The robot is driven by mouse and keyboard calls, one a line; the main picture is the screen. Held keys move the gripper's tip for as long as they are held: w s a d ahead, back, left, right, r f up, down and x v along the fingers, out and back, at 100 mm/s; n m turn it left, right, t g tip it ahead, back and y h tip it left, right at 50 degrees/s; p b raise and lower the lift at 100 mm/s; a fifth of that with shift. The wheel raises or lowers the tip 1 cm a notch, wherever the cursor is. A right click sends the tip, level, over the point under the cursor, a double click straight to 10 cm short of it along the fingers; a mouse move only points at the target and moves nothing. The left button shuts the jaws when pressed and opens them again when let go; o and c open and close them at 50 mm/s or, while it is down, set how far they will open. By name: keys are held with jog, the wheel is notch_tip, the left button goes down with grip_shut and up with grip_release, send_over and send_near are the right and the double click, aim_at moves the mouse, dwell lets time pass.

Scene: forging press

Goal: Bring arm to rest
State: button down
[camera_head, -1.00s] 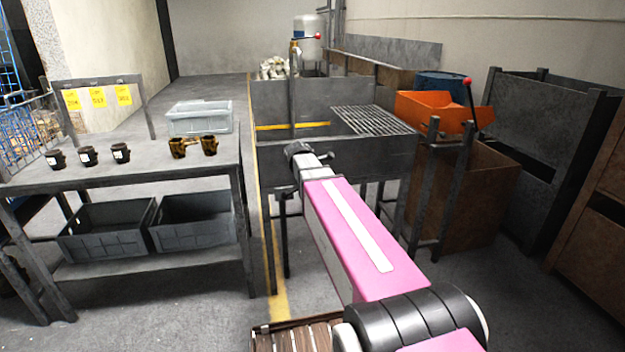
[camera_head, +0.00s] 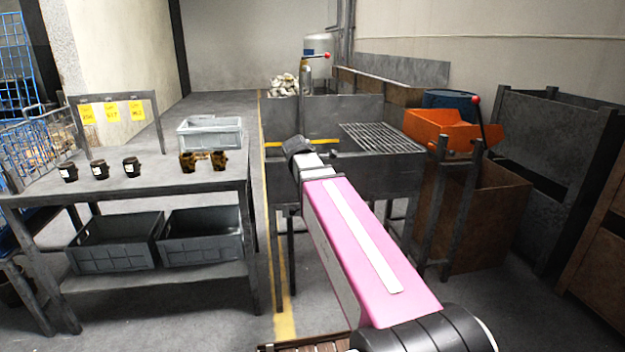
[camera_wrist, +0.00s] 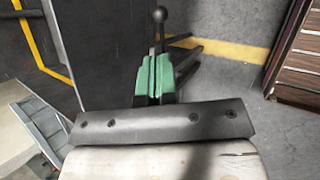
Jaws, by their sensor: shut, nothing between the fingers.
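My gripper (camera_wrist: 155,77) shows in the wrist view as two green fingers pressed together, with nothing between them. It hangs over the grey floor, beside a dark panel. In the head view my pink arm stretches forward from the lower right, and its dark end is in front of the grey metal sink-like bench (camera_head: 400,178). The fingers cannot be made out in that view. A thin dark rod with a ball knob (camera_wrist: 160,15) appears just beyond the fingertips in the wrist view; whether it touches them I cannot tell.
A grey table (camera_head: 150,190) at left holds several dark cups and a clear-grey bin (camera_head: 210,136); two dark crates (camera_head: 115,243) sit on its lower shelf. An orange tray (camera_head: 440,130) and brown bin (camera_head: 490,215) stand right. Floor shows between table and bench.

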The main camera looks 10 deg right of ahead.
jog(key=s+f+m+g+y, duration=0.2)
jog(key=s+f+m+g, duration=0.1)
jog(key=s+f+m, duration=0.6)
jog(key=s+f+m+g+y, duration=0.2)
jog(key=s+f+m, duration=0.8)
jog(key=f, duration=0.8)
jog(key=shift+f+g+y, duration=0.2)
jog(key=shift+g+y, duration=0.1)
jog(key=shift+g, duration=0.1)
